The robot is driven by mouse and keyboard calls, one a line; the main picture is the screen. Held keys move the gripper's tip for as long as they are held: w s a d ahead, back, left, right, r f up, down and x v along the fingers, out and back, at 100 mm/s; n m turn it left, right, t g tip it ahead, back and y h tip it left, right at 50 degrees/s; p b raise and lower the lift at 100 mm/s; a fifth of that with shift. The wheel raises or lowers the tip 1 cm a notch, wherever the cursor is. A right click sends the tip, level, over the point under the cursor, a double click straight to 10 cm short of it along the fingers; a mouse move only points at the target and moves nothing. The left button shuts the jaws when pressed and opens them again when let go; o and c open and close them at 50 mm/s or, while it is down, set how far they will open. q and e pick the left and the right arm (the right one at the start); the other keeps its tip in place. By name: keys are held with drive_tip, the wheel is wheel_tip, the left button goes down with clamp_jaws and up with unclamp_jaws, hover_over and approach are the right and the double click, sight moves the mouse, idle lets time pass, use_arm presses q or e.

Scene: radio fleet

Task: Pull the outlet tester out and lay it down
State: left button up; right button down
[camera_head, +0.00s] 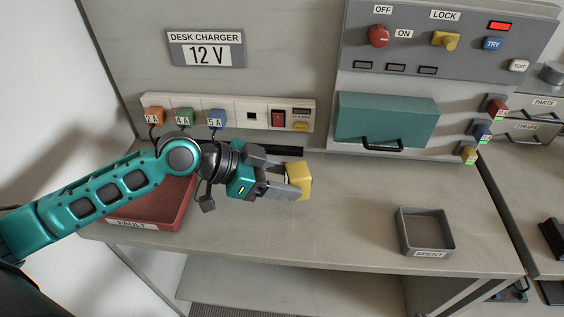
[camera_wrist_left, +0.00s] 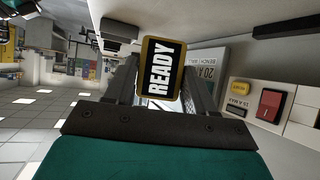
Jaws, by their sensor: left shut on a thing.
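The outlet tester (camera_head: 300,180) is a yellow block, held in the air in front of the white power strip (camera_head: 218,103). In the left wrist view the tester (camera_wrist_left: 160,68) shows a black face with a yellow rim and the word READY. My left gripper (camera_head: 284,179) is shut on it, with one finger on each side. The tester is apart from the strip and above the bench top. An empty socket (camera_head: 252,115) shows on the strip. My right gripper is not in view.
Orange, green (camera_head: 184,117) and blue plugs fill the strip's left. A red switch (camera_head: 278,118) and yellow button are at its right. A red FAULT tray (camera_head: 178,205) lies under my arm. A grey SPENT tray (camera_head: 425,230) stands empty at right. The middle bench (camera_head: 335,215) is clear.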

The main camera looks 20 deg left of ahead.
use_arm(q)
drive_tip(key=shift+s, duration=0.1)
idle(0.4)
